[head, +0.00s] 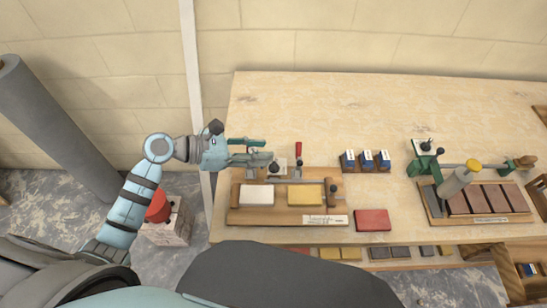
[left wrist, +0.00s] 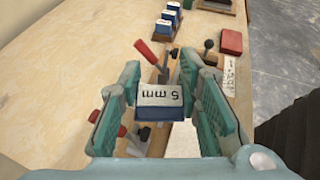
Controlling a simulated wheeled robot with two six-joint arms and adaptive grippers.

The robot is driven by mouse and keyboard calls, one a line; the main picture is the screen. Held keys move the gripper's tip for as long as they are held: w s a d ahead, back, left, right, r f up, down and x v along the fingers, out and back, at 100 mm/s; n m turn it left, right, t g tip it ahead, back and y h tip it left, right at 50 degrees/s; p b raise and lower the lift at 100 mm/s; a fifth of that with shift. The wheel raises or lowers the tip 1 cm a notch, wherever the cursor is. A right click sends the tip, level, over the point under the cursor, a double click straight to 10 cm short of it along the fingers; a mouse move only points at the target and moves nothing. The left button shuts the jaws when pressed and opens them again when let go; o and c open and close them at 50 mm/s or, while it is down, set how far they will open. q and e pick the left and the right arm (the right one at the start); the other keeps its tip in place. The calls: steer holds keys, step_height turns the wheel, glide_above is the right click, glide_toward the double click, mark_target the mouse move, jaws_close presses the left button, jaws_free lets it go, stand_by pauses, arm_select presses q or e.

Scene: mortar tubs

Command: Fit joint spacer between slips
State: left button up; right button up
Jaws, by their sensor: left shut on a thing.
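My left gripper (head: 268,154) is above the back left of the wooden jig board (head: 240,217). In the left wrist view, its two green finger pads (left wrist: 163,95) are shut on a blue joint spacer (left wrist: 165,112) with a white top marked "5 mm". The spacer is hard to make out in the head view. A white slip (head: 257,195) and a yellow slip (head: 305,195) lie on the jig board, with a gap between them. The white slip is partly hidden below the spacer in the left wrist view. My right gripper is not in view.
A red-handled clamp (head: 298,150) stands behind the jig. A rack of blue spacers (head: 366,160) is further right. A red slip (head: 372,220) lies right of the jig. A green tool (head: 425,165) and a tray of brown slips (head: 490,200) are at right. The table's back is clear.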

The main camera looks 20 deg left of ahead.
mark_target(257, 195)
arm_select(q)
steer(key=s+d+f+m+g+b, duration=0.1)
steer(key=f, duration=0.2)
steer(key=s+d+f+m+g+h+b, duration=0.1)
steer(key=d+f, duration=0.1)
steer(key=f, duration=0.1)
steer(key=s+d+f+m+g+b, duration=0.1)
steer(key=d+f, duration=0.1)
steer(key=f, duration=0.1)
steer(key=shift+s+d+f+g+h, duration=0.1)
steer(key=shift+s+f+g+h, duration=0.2)
steer(key=shift+g, duration=0.1)
steer(key=shift+b, duration=0.35)
steer(key=shift+f+b, duration=0.15)
steer(key=shift+b, duration=0.25)
steer(key=o, duration=1.2)
steer(key=shift+c, duration=0.2)
steer(key=shift+o, duration=0.4)
